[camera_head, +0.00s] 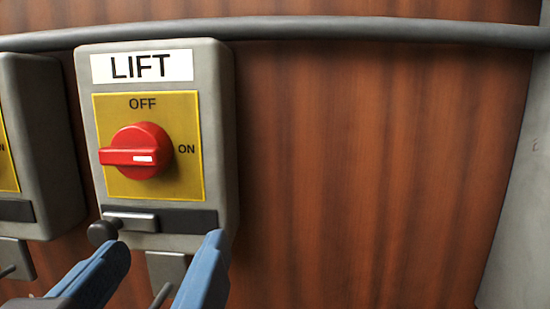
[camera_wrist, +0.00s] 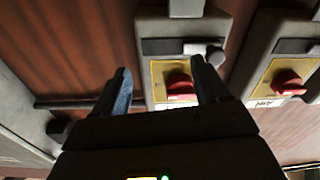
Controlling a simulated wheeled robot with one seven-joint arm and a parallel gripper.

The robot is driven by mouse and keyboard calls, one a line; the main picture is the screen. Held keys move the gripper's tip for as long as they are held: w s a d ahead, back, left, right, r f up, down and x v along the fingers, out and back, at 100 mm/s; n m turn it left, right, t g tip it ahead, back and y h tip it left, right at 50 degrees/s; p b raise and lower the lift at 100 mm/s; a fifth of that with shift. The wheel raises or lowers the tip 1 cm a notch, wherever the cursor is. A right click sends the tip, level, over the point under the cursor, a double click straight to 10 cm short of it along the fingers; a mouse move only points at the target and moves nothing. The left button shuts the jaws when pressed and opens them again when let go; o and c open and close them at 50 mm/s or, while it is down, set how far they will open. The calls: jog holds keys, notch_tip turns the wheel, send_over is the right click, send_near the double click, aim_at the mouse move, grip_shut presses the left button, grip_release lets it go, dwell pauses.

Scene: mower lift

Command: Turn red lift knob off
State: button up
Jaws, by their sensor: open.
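The red lift knob (camera_head: 140,151) sits on a yellow plate (camera_head: 186,108) on the grey box labelled LIFT (camera_head: 221,120). Its handle lies horizontal, with its white mark toward ON at the right; OFF is printed above. My gripper (camera_head: 168,244) is open and empty, below and in front of the box, apart from the knob in the picture. In the wrist view, which is upside down, my gripper (camera_wrist: 161,70) has the red knob (camera_wrist: 180,84) beyond it, near the right finger and partly hidden.
A second grey box (camera_head: 50,140) stands close at the left; its red knob (camera_wrist: 287,83) shows in the wrist view. A dark latch with a round end (camera_head: 103,232) juts out under the LIFT plate. A grey pipe (camera_head: 380,30) runs above. The wooden wall (camera_head: 370,160) at right is clear.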

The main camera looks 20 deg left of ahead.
aim_at(126, 162)
jog(key=s+a+r+m, duration=0.2)
jog(key=s+r, duration=0.3)
jog(key=r, duration=0.1)
jog(key=shift+g, duration=0.4)
jog(key=shift+p+x, duration=1.4)
jog(key=shift+x, duration=2.7)
jog(key=shift+r, duration=0.15)
jog(key=shift+c, duration=0.5)
jog(key=c, duration=0.9)
